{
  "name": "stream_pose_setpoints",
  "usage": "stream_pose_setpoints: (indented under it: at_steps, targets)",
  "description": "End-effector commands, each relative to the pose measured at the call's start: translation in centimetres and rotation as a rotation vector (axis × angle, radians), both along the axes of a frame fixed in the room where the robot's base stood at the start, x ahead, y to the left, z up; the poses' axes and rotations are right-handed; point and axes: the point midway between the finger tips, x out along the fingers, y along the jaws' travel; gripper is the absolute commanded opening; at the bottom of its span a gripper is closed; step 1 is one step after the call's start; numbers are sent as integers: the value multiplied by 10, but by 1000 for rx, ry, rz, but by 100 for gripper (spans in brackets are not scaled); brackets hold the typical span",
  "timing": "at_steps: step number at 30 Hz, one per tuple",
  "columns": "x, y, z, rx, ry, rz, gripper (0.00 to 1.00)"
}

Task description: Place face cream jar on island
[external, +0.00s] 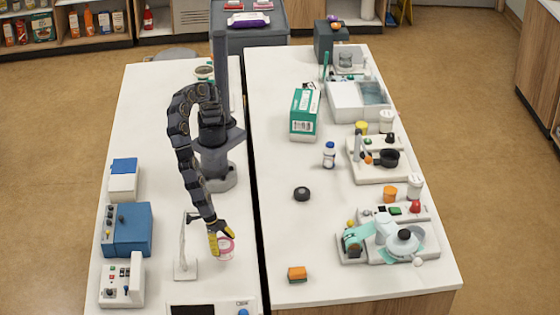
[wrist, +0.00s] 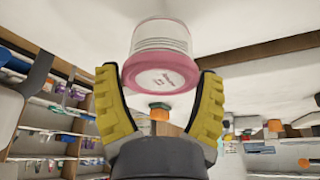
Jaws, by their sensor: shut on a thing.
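The face cream jar appears to be the small clear-walled jar with a pink lid (external: 227,243), low in my gripper over the left white counter. In the wrist view the jar (wrist: 160,68) sits between the two yellow fingers of my gripper (wrist: 160,88), its pink lid with printing toward the camera. My gripper (external: 219,240) is shut on it. I cannot tell whether the jar's base touches the counter. The right white counter (external: 268,215), perhaps the island, stands across a narrow dark gap.
A white stand (external: 185,262) is close left of my gripper. Bare room lies around the puck.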

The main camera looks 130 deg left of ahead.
Motion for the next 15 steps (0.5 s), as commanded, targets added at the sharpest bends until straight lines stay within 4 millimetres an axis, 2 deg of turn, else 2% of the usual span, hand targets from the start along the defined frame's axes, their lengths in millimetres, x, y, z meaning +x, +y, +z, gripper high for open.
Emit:
stream_pose_setpoints:
  at_steps: [3,7,15]
  targets:
    - [0,1,-19,3,3,-1,40]
    - [0,1,-34,0,1,-1,40]
    - [0,0,-38,-2,0,0,40]
